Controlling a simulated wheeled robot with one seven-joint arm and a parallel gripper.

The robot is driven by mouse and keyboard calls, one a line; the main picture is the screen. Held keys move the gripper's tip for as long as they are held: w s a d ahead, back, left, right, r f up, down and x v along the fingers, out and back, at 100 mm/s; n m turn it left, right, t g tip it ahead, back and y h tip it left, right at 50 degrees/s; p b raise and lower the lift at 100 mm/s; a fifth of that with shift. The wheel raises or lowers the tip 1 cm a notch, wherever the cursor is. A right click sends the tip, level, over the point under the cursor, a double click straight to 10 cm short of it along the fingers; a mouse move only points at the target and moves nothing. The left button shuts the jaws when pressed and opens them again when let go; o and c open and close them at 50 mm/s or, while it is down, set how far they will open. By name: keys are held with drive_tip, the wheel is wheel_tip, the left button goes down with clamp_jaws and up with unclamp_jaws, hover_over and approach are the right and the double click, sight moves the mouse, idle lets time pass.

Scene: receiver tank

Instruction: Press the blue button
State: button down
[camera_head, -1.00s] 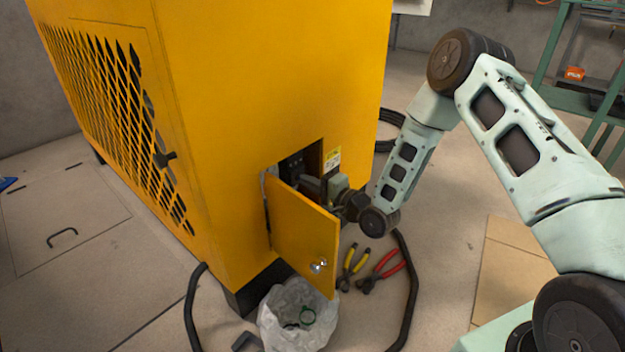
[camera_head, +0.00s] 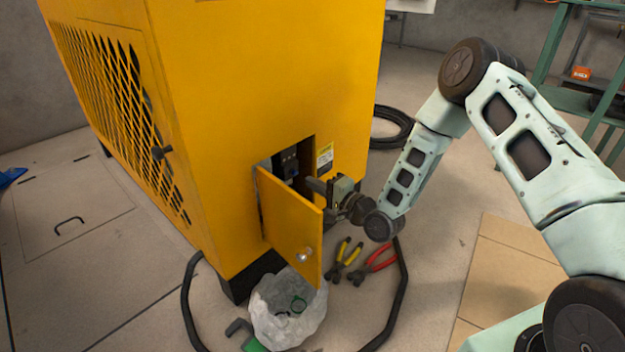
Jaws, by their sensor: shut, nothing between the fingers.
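The yellow machine (camera_head: 260,80) has a small recess with a dark control panel (camera_head: 289,156) inside. A small bluish spot (camera_head: 292,171) shows on the panel, and it may be the blue button; it is too small to be sure. The recess door (camera_head: 290,228) hangs open toward me and hides the lower part of the panel. My gripper (camera_head: 312,185) is shut and empty at the right side of the opening, pointing left toward the panel. It looks apart from the bluish spot.
Yellow-handled pliers (camera_head: 343,258) and a red-handled tool (camera_head: 376,264) lie on the floor below my gripper. Cardboard (camera_head: 510,270) lies at right.

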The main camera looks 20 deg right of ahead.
drive_tip(key=p+v, duration=0.4)
drive_tip(key=v, duration=0.5)
